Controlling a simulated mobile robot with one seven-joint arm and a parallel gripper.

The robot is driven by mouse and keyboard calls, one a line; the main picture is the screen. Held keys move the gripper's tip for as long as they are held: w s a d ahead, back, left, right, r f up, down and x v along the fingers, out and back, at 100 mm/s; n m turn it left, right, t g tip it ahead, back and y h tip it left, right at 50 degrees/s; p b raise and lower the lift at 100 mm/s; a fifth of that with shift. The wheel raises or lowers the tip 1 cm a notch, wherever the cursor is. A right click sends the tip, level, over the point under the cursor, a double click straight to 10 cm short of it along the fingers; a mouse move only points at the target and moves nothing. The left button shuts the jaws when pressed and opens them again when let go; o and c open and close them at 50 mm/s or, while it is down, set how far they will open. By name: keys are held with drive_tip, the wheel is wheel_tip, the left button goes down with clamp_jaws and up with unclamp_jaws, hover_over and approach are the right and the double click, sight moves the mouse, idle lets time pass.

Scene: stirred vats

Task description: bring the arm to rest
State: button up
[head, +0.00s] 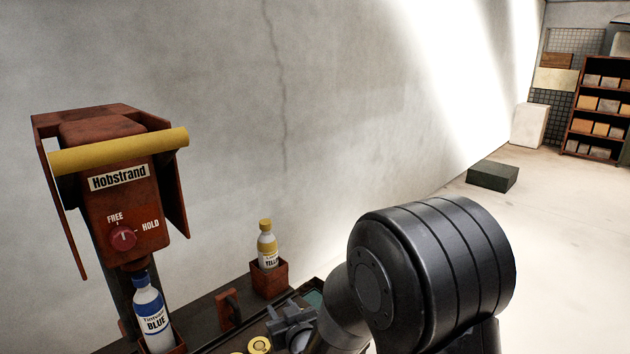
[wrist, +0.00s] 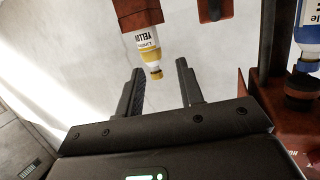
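My gripper (wrist: 160,67) is open in the wrist view, its two dark fingers apart with nothing held between them. The wrist picture is upside down relative to the head view. Beyond the fingertips the yellow-capped bottle (wrist: 147,40) shows in its red holder (wrist: 137,12). In the head view my large dark arm joint (head: 430,275) fills the lower middle. A grey part beside it, low in the picture, may be my gripper, but I cannot be sure.
The red Hobstrand unit (head: 128,195) with a yellow bar and a FREE/HOLD knob (head: 123,237) stands at left. A blue-labelled bottle (head: 151,315) is below it. The yellow bottle (head: 267,245) stands in a red holder (head: 269,279) on the dark bench. Open floor lies at right.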

drive_tip(key=s+d+r+m+g+h, duration=0.1)
drive_tip(key=s+d+r+g+h, duration=0.1)
drive_tip(key=s+d+r, duration=0.4)
drive_tip(key=s+d+r+m+g+h, duration=0.1)
drive_tip(key=d+r+m+h, duration=0.2)
drive_tip(key=d, duration=0.5)
drive_tip(key=s+d+r+g, duration=0.1)
drive_tip(key=s+d, duration=0.2)
drive_tip(key=s, duration=0.3)
drive_tip(key=s+d+r+m+g+h, duration=0.1)
drive_tip(key=s+d+r+g, duration=0.1)
drive_tip(key=s, duration=0.5)
drive_tip(key=s+d+r+g, duration=0.2)
drive_tip(key=s+d, duration=0.2)
drive_tip(key=s, duration=0.2)
drive_tip(key=shift+s+h, duration=0.3)
drive_tip(key=shift+s, duration=0.05)
